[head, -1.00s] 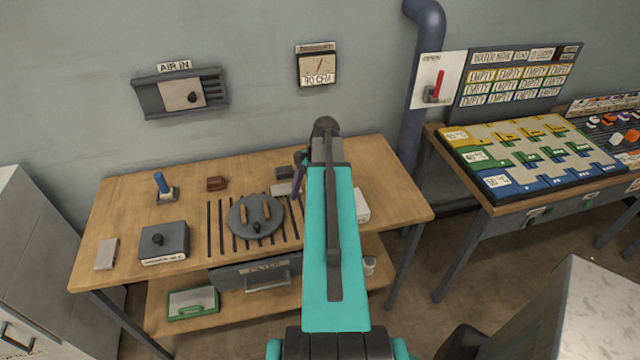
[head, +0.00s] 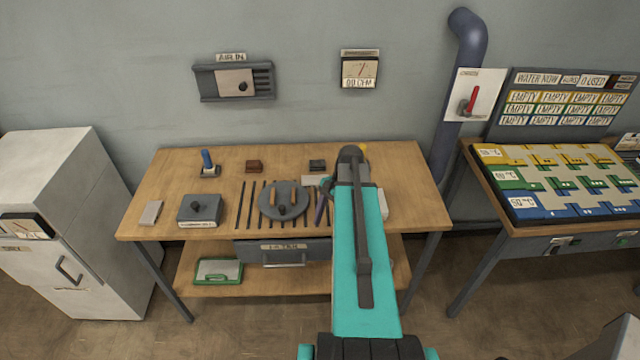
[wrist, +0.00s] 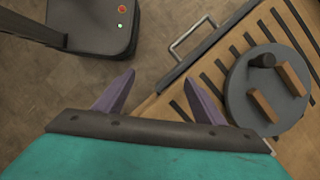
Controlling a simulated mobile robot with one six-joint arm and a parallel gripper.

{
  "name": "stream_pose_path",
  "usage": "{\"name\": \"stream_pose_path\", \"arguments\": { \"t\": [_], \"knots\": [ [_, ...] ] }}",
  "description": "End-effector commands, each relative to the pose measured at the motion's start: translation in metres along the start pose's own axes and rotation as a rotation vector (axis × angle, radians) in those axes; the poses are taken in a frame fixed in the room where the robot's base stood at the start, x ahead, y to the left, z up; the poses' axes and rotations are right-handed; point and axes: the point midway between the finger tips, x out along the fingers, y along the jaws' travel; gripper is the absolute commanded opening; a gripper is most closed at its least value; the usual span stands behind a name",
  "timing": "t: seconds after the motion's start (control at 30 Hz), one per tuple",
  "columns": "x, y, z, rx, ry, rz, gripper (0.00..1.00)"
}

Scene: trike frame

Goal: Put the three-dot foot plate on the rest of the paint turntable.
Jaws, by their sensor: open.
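The paint turntable (head: 265,206) is a round grey disc on the slatted part of the wooden bench. It carries two upright wooden rest blocks and a dark knob; it also shows at the right of the wrist view (wrist: 239,92). I see no plate on the rest blocks. My gripper (wrist: 158,78) is open and empty, its two purple fingers apart, to the left of the turntable in the wrist view. In the head view my arm hides part of the bench right of the turntable. I cannot make out the three-dot foot plate in any view.
A filter drawer (head: 285,252) is below. A coloured board (head: 545,203) stands on the right table. A white cabinet (head: 65,210) stands left.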

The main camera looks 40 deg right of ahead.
Motion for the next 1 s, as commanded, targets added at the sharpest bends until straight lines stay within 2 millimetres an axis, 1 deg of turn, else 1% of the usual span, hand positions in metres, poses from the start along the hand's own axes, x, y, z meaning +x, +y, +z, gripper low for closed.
{"name": "stream_pose_path", "arguments": {
  "t": [0.17, 0.43, 0.6, 0.83, 0.97, 1.0],
  "knots": [
    [0.005, -0.001, 0.007, -0.024, 0.000, 0.011, 0.64],
    [0.026, -0.003, 0.014, -0.070, 0.002, 0.031, 0.64],
    [0.046, -0.005, 0.023, -0.116, 0.002, 0.052, 0.64],
    [0.086, -0.006, 0.040, -0.211, 0.002, 0.093, 0.64],
    [0.121, -0.004, 0.056, -0.298, 0.001, 0.132, 0.64],
    [0.136, -0.003, 0.062, -0.332, 0.000, 0.148, 0.64]
  ]
}}
